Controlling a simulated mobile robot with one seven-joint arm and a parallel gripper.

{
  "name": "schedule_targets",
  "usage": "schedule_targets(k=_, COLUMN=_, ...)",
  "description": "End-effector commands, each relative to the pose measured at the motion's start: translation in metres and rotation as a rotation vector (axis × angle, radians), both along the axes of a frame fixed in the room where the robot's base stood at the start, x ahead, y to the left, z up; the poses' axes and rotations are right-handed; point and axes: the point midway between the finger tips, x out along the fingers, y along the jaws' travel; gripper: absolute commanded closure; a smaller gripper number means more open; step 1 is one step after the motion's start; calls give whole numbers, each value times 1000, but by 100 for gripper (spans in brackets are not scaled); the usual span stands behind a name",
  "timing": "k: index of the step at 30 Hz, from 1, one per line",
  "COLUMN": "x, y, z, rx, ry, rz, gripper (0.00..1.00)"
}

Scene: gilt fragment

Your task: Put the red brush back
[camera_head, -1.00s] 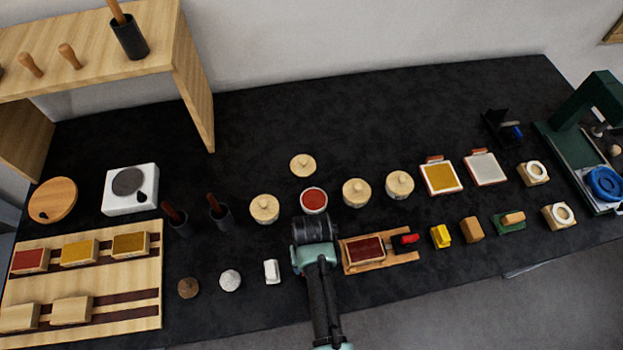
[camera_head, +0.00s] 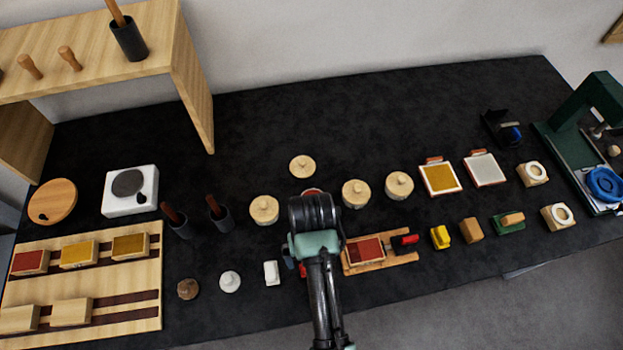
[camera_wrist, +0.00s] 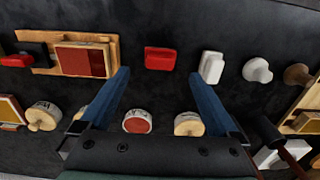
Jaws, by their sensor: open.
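A small red block, which looks like the red brush (camera_wrist: 160,58), lies on the dark table, ahead of and between my fingertips in the wrist view. In the head view only a sliver of it (camera_head: 303,270) shows beside my arm. My gripper (camera_wrist: 159,76) is open and empty, its two blue fingers spread wide, apart from the red block. I cannot tell its height above the table. In the head view my wrist hides the fingertips.
A white block (camera_head: 271,272) stands close to the red one; on its other side is a wooden holder (camera_head: 376,266) with a dark red pad and a red-and-black piece. An open red pot (camera_wrist: 137,122) and lidded pots (camera_head: 356,193) stand behind. Bare table lies in front.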

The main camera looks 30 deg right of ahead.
Motion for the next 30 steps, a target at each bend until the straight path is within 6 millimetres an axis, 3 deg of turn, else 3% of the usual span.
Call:
schedule_targets(k=7, x=1, y=0, z=38, rx=-1, ry=-3, rz=0, gripper=4)
schedule_targets(k=18, x=1, y=0, z=48, rx=-1, ry=-4, rz=1, gripper=4)
schedule_targets(k=20, x=7, y=-1, z=52, rx=-9, ry=-27, rz=5, gripper=4)
schedule_targets(k=22, x=27, y=-3, z=65, rx=-33, ry=-102, rz=14, gripper=4)
schedule_targets(k=26, x=96, y=-5, z=130, rx=-121, ry=-395, rz=50, gripper=4)
schedule_targets(k=29, x=153, y=2, z=213, rx=-196, ry=-704, rz=83, gripper=4)
schedule_targets(k=30, x=170, y=7, z=250, rx=-223, ry=-827, rz=95, gripper=4)
